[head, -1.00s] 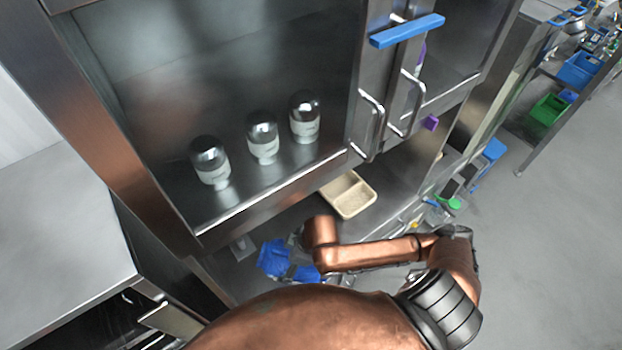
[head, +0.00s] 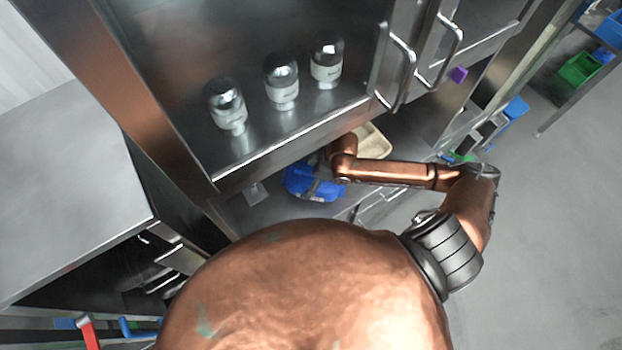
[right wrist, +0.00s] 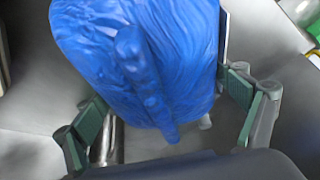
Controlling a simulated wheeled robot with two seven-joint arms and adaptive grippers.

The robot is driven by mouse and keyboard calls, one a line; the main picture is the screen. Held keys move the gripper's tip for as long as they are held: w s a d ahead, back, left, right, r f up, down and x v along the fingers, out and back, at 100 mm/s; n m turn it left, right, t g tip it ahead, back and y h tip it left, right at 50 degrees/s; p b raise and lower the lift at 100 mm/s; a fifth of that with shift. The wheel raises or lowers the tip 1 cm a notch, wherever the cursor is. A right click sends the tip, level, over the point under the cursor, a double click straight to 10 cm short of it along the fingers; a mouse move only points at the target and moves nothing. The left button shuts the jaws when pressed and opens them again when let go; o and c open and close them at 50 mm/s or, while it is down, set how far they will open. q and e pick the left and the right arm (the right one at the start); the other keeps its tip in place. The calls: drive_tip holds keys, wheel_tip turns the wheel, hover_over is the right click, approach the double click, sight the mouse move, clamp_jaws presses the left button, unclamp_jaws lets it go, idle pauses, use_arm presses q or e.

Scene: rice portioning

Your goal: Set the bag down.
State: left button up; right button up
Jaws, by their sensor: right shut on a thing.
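A crumpled blue bag (head: 308,181) is in the head view, low in front of the cabinet over the grey counter. My right gripper (head: 328,186) is at the bag, partly hidden by my forearm. In the right wrist view the bag (right wrist: 150,55) fills the space between the green-padded fingers of my right gripper (right wrist: 166,92), which is shut on it. The bag's underside is hidden, so I cannot tell whether it touches the counter. My left gripper is in neither view.
A beige tray (head: 370,141) lies on the counter right of the bag, partly behind my arm. Three glass-domed jars stand on the shelf above, one in the middle (head: 282,83). A steel cabinet door handle (head: 402,68) hangs at the right. A bare steel worktop (head: 65,205) is at left.

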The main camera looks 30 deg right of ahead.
drive_tip(key=shift+w+d+f, duration=0.35)
drive_tip(key=shift+w+f, duration=0.1)
drive_tip(key=shift+f, duration=0.15)
drive_tip(key=shift+w+d+f, duration=0.35)
drive_tip(key=shift+w+f, duration=0.05)
drive_tip(key=shift+f, duration=0.15)
drive_tip(key=shift+f+p, duration=0.6)
drive_tip(key=shift+f, duration=1)
drive_tip(key=o, duration=1.7)
drive_tip(key=shift+s+f, duration=0.1)
drive_tip(key=shift+f, duration=0.05)
drive_tip(key=shift+o, duration=0.2)
drive_tip(key=v, duration=1.2)
drive_tip(key=shift+b, duration=0.4)
